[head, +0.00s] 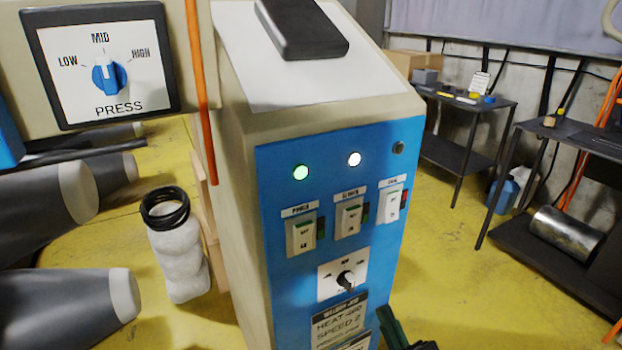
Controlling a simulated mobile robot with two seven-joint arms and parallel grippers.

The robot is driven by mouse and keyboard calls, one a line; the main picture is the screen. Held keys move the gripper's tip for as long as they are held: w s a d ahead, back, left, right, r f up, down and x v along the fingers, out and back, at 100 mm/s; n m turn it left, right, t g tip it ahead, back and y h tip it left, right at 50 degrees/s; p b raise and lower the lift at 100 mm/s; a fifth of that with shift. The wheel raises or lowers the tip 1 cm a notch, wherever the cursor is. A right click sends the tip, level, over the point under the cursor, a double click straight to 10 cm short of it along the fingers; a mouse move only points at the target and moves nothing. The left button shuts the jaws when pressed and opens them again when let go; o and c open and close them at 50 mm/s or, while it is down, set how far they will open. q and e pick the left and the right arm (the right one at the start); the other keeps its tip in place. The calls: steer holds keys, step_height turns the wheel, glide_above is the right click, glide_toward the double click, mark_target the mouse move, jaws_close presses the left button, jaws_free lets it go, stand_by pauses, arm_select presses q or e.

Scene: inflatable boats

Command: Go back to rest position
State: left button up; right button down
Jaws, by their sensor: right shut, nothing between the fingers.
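My right gripper (397,332) shows only in part at the bottom edge of the head view, dark and shut with nothing in it. It is in front of the lower right of the machine's blue control panel (275,235), apart from the switches as far as I can tell. The panel has a lit green lamp (301,172), a lit white lamp (354,159) and a dark one (398,148). Below them are three rocker switches and a small black knob (346,281). My left gripper is not in view.
A press dial (108,77) with a blue knob is at upper left, beside an orange cable (199,90). Dark tables (465,105) stand right. Yellow floor (480,300) is clear at lower right.

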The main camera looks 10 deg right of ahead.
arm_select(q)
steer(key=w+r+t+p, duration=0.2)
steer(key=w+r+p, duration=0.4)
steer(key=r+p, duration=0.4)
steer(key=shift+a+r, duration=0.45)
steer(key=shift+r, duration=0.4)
arm_select(e)
steer(key=s+f+g+h, duration=0.2)
steer(key=s+f+g, duration=0.3)
steer(key=s, duration=0.5)
steer(key=s+d+f+m+g+h, duration=0.1)
steer(key=s+f+g, duration=0.4)
steer(key=s, duration=0.5)
steer(key=s+d+f+m+g+h, duration=0.1)
steer(key=s+f+g+h, duration=0.2)
steer(key=s, duration=0.7)
step_height(320, 180, down, 4)
steer(key=shift+f+g+h, duration=0.1)
steer(key=shift+g+h, duration=0.2)
steer(key=shift+g, duration=0.7)
